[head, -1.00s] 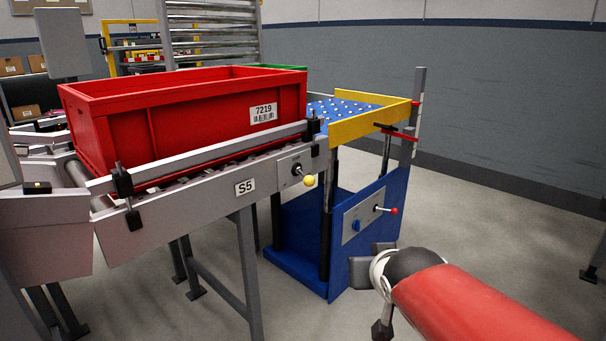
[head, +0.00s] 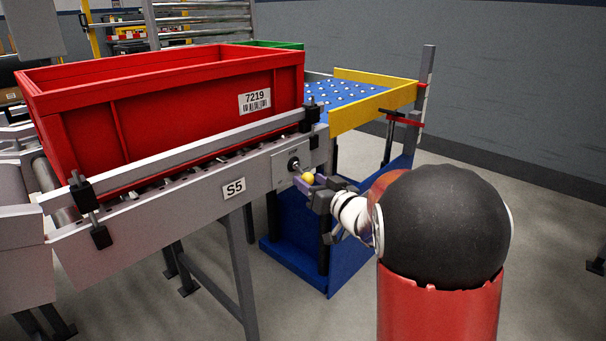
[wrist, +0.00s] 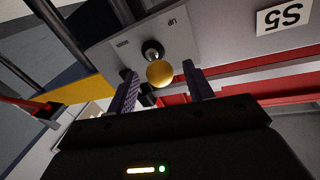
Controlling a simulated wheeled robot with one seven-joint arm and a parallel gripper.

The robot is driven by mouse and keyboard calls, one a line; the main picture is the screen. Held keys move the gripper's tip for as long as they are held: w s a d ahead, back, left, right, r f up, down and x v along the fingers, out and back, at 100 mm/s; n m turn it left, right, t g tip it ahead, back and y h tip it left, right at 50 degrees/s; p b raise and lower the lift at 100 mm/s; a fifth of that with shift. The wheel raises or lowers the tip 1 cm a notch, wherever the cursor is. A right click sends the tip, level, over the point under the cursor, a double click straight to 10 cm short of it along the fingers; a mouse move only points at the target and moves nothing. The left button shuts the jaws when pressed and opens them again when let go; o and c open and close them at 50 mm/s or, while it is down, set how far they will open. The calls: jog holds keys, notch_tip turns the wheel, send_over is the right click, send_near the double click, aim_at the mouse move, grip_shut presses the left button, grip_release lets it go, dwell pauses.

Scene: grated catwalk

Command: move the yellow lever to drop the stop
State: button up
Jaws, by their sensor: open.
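The yellow lever knob (head: 308,178) sticks out from a grey plate (head: 288,165) on the side of the conveyor marked S5. In the wrist view the yellow knob (wrist: 160,73) sits on a short dark stem in front of the plate (wrist: 155,38), which carries small lettering. My gripper (head: 311,184) is at the knob. In the wrist view my gripper (wrist: 159,88) is open, with one purple finger on each side of the knob. Whether a finger touches it I cannot tell. The stop itself I cannot make out.
A red crate (head: 170,105) labelled 7219 rests on the conveyor behind the side rail (head: 190,158). A blue lift table (head: 345,92) with a ball-studded top and yellow edge (head: 375,107) stands to the right. Open floor (head: 540,240) lies further right.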

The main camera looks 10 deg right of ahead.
aim_at(304, 176)
jog(key=shift+x, duration=1.95)
jog(key=c, duration=1)
jog(key=shift+o, duration=0.2)
